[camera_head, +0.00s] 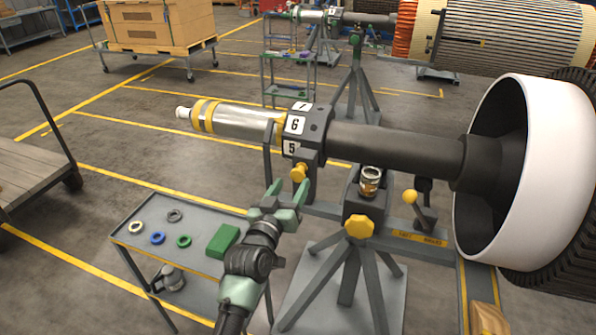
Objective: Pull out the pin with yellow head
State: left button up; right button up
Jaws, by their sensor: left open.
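The pin with a yellow head (299,173) sits at the lower side of the dark numbered block (310,125) that surrounds the rotor shaft (395,148). Only its head shows clearly. My left gripper (289,187) is open, just below the yellow head, its two green fingers pointing up toward it. The fingers look apart on either side below the head; I cannot tell whether they touch it. My right gripper is not in view.
A yellow faceted knob (359,227) and a yellow ball lever (410,197) are on the stand. A grey cart (195,262) with rings and a green block (223,241) stands at left. A large white-rimmed rotor (540,165) fills the right.

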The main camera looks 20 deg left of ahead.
aim_at(297, 177)
pick_arm(q)
jog(key=w, duration=0.5)
jog(key=shift+w, duration=0.25)
jog(key=shift+d+f, duration=0.1)
grip_shut()
dwell(1.1)
